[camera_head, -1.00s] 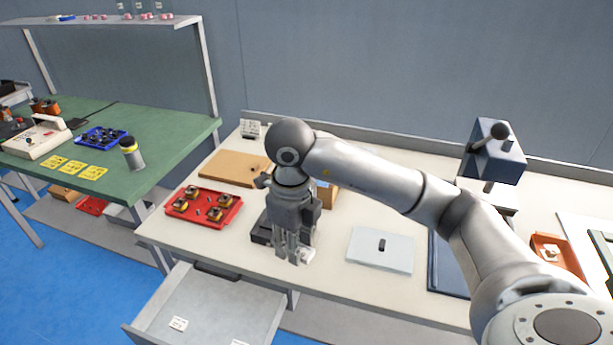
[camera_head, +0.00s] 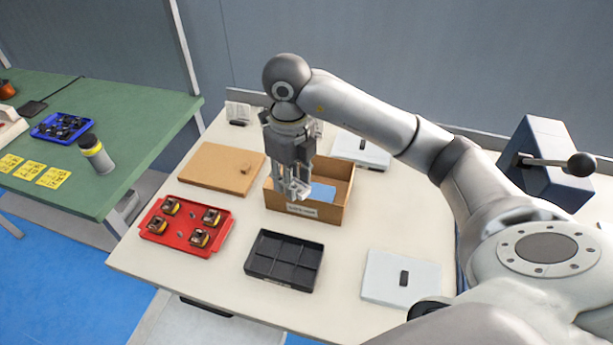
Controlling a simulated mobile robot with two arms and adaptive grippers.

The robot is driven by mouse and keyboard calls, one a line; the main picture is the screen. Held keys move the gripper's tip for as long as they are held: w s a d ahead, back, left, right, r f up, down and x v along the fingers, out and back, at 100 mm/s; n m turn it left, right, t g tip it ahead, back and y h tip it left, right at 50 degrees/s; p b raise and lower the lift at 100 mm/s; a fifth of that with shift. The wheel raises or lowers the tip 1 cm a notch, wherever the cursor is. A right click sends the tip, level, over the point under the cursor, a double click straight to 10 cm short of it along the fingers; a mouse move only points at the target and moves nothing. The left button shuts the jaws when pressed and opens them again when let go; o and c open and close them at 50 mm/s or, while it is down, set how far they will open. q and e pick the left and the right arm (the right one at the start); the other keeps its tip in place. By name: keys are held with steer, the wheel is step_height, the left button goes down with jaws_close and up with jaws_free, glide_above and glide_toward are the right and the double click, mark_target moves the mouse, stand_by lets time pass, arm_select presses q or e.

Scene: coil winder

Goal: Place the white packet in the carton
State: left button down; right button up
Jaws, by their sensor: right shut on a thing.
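The cardboard carton (camera_head: 334,209) stands open on the pale bench, with a label on its front wall. A flat blue thing (camera_head: 323,194) shows inside it. My right gripper (camera_head: 293,189) points down over the left part of the carton, its fingertips overlapping the opening in the picture. It is shut on a small pale thing, which seems to be the white packet; it hardly stands out from the fingers. I cannot tell how far the fingertips are above the carton floor. My left gripper is not in view.
A black divided tray (camera_head: 283,262) is in front of the carton. A red tray (camera_head: 186,243) with coil parts and a brown board (camera_head: 220,168) lie to the left. A blue-grey machine with a lever (camera_head: 548,165) stands far right.

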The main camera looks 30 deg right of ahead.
steer(key=w+d+f+p, duration=0.1)
steer(key=w+d+f, duration=0.2)
steer(key=d+f, duration=0.1)
steer(key=w+d+f+p, duration=0.1)
steer(key=w+d+f, duration=0.3)
steer(key=shift+w, duration=0.2)
steer(key=shift+w+d+f+p, duration=0.25)
steer(key=shift+f+p, duration=0.05)
steer(key=shift+f, duration=0.15)
step_height(320, 180, down, 3)
steer(key=shift+w+d+r+p, duration=0.1)
steer(key=shift+p, duration=0.65)
steer(key=shift+f, duration=0.25)
steer(key=shift+f, duration=0.1)
steer(key=shift+f+b, duration=0.5)
steer(key=shift+b, duration=0.15)
